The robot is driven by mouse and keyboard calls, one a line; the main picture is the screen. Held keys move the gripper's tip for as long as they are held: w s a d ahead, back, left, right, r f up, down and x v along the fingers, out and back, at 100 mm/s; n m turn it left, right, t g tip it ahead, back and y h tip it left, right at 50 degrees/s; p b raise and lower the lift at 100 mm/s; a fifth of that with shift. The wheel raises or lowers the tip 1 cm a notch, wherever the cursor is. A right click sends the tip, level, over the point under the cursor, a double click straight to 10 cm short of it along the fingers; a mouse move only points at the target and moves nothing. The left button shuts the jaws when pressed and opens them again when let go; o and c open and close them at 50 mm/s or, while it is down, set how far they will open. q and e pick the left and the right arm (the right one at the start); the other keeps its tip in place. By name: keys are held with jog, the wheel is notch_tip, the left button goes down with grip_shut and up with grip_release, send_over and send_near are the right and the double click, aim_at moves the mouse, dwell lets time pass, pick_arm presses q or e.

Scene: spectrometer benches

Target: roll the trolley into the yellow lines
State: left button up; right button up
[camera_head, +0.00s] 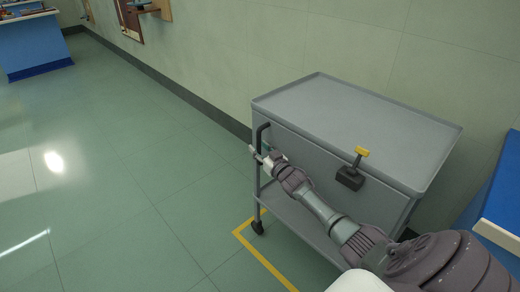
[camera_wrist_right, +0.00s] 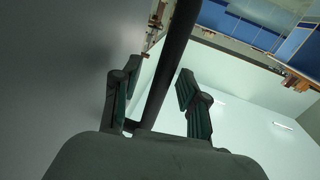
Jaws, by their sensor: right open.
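The grey trolley (camera_head: 355,125) stands beside the wall, with a flat rimmed top and a lower shelf (camera_head: 298,222). A dark upright handle (camera_head: 259,165) is at its left end. Yellow lines (camera_head: 268,265) form a corner on the floor; the trolley's near left wheel (camera_head: 257,228) appears just inside this corner. The other wheels are hidden. My right gripper (camera_head: 262,153) is at the handle. In the right wrist view the dark handle bar (camera_wrist_right: 172,65) runs between its two open fingers (camera_wrist_right: 158,78), with gaps visible. My left gripper is out of view.
A blue bench (camera_head: 498,210) is close on the right, another blue bench (camera_head: 34,45) far left. The tiled floor (camera_head: 120,165) on the left is clear.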

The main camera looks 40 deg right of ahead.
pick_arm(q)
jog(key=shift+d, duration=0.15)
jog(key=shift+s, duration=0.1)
pick_arm(e)
jog(key=s+a, duration=0.1)
jog(key=s, duration=1.1)
jog(key=shift+a, duration=0.2)
